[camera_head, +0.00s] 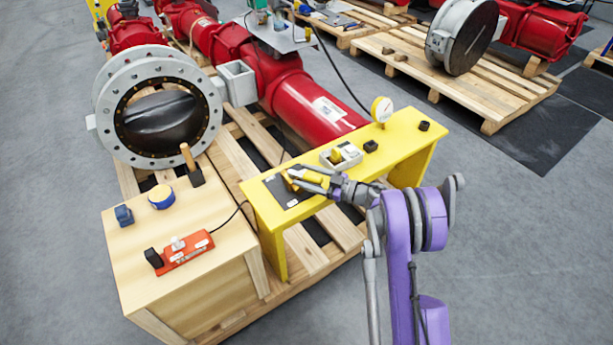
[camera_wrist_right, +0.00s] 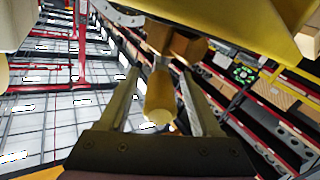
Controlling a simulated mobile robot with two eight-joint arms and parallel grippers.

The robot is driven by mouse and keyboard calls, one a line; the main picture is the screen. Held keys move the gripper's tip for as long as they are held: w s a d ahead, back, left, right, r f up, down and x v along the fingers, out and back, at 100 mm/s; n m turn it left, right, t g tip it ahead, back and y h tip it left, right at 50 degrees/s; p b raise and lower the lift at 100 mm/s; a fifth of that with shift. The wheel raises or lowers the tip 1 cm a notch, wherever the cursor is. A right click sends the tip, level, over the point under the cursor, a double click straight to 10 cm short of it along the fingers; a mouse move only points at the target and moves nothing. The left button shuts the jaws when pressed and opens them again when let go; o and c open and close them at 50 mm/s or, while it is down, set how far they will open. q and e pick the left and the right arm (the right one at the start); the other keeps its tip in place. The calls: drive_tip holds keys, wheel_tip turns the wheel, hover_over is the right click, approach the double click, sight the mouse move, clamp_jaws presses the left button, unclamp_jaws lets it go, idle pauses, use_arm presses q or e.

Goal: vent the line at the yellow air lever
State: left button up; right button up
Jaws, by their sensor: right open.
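The yellow air lever (camera_head: 291,178) sits over a dark plate (camera_head: 281,193) at the near left end of the yellow bench (camera_head: 402,133). My right gripper (camera_head: 304,179) reaches in from the right and is at the lever, hiding part of it. In the right wrist view a yellow cylindrical piece (camera_wrist_right: 160,98), which looks like the lever, lies between the two open fingers (camera_wrist_right: 162,105). Gaps show on both sides of it; I cannot tell whether a finger touches it. My left gripper is out of view.
A white-grey box (camera_head: 341,156), black knobs (camera_head: 371,146) and a pressure gauge (camera_head: 382,109) stand along the bench. A wooden box (camera_head: 190,290) holds an orange device (camera_head: 186,251), tape (camera_head: 161,197) and a mallet (camera_head: 191,166). A red actuator (camera_head: 310,105) lies behind.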

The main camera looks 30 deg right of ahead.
drive_tip(key=p+v, duration=0.1)
drive_tip(key=v, duration=0.9)
drive_tip(key=shift+s+d, duration=0.25)
drive_tip(key=shift+s, duration=0.05)
